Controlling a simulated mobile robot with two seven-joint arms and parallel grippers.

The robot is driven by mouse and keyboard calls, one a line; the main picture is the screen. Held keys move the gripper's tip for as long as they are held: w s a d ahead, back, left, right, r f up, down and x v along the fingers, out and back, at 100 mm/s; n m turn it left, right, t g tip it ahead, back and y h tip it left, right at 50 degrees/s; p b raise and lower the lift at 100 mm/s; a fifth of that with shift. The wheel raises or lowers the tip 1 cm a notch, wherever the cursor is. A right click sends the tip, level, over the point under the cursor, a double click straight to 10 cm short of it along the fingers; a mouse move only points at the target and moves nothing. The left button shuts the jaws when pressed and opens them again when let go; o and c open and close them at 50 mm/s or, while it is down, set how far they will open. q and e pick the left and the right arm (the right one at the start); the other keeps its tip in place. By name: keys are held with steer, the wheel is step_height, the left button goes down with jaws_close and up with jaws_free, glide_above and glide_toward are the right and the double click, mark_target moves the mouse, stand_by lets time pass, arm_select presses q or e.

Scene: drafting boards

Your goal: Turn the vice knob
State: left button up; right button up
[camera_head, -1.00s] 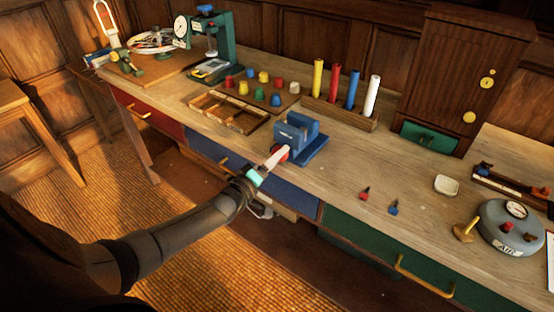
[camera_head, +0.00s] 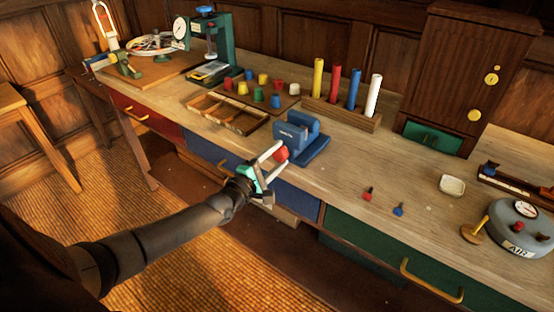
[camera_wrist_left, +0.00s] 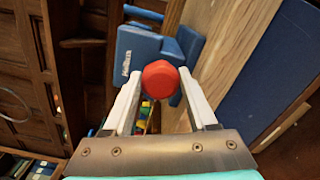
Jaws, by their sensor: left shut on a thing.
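The blue vice (camera_head: 312,147) is at the front edge of the wooden workbench, and its red knob (camera_head: 282,154) faces the near side. My left gripper (camera_head: 276,152) reaches it from the front left, its pale fingers on either side of the knob. The left wrist view shows the red knob (camera_wrist_left: 160,78) between the two fingertips, with the vice body (camera_wrist_left: 150,50) behind it. The gripper is shut on the knob. The far side of the knob is hidden. My right gripper does not show.
Bench drawers (camera_head: 265,184) lie below the vice. A parts tray (camera_head: 228,114), coloured caps (camera_head: 258,96) and a rack of coloured tubes (camera_head: 342,112) stand behind it. Small red and blue pieces (camera_head: 398,209) lie to the right. The bench between is mostly clear.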

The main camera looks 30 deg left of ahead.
arm_select(q)
steer(key=shift+n, duration=0.5)
steer(key=o, duration=1.4)
steer(key=shift+c, duration=0.2)
steer(key=s+a+p, duration=0.1)
steer(key=s+p, duration=0.1)
steer(key=s, duration=1.3)
steer(key=shift+s, duration=0.15)
steer(key=shift+a, duration=0.1)
